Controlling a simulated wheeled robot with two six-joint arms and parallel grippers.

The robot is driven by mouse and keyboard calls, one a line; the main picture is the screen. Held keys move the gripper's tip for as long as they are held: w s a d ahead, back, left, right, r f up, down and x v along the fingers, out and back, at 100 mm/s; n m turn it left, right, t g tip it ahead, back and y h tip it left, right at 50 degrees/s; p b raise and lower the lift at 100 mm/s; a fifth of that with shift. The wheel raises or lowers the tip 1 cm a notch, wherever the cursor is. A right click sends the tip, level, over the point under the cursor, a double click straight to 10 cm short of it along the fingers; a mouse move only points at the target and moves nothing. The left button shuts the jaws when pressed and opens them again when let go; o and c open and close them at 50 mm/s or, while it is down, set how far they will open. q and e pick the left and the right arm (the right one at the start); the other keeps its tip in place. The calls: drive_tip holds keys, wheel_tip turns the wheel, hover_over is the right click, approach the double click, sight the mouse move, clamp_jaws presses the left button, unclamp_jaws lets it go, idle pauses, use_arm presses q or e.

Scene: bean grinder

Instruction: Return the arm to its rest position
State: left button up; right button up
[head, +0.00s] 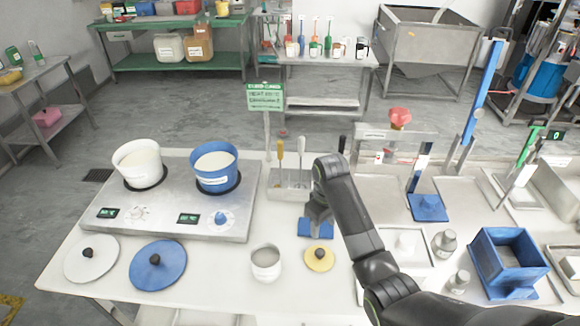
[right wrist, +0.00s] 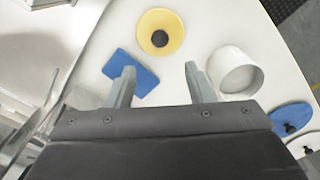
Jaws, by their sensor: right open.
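My right arm (head: 350,215) reaches in from the lower right over the white table. My right gripper (right wrist: 158,82) is open and empty in the right wrist view, its two grey fingers apart above the table. In the head view the right gripper (head: 318,222) points down over a small blue pad (head: 315,228), partly covering it. The blue pad also shows in the right wrist view (right wrist: 131,72), beside a yellow lid with a black knob (right wrist: 160,20). A white cup (right wrist: 234,70) is to the right there. My left gripper is not in view.
A hotplate unit (head: 110,215) bears a white pot (head: 138,165) and a blue pot (head: 213,170). A white lid (head: 91,262) and a blue lid (head: 157,266) lie in front. A utensil holder (head: 290,186) stands behind my gripper; a blue bin (head: 508,265) and bottles stand right.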

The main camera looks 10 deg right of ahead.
drive_tip(key=s+d+f+m+t, duration=0.1)
drive_tip(key=s+d+f+m, duration=0.15)
drive_tip(key=s, duration=0.55)
drive_tip(key=s+d+f+m+t, duration=0.1)
drive_tip(key=s+d+f, duration=0.3)
drive_tip(key=s, duration=0.4)
drive_tip(key=s+d+r+m+t+h, duration=0.1)
drive_tip(key=s+d+r, duration=0.15)
drive_tip(key=s, duration=0.65)
drive_tip(key=s+d+r+m+t+h, duration=0.1)
drive_tip(key=s+r+m, duration=0.15)
drive_tip(key=s, duration=0.55)
wheel_tip(320, 180, down, 30)
drive_tip(key=d+g+b, duration=0.1)
drive_tip(key=g+b, duration=0.1)
drive_tip(key=b, duration=0.2)
drive_tip(key=s+a+f+y+b, duration=0.1)
drive_tip(key=s+f+b, duration=0.2)
drive_tip(key=s+f, duration=1.2)
wheel_tip(320, 180, down, 2)
drive_tip(key=shift+s+f+n+g, duration=0.15)
drive_tip(key=shift+n+g, duration=0.15)
drive_tip(key=shift+g, duration=0.1)
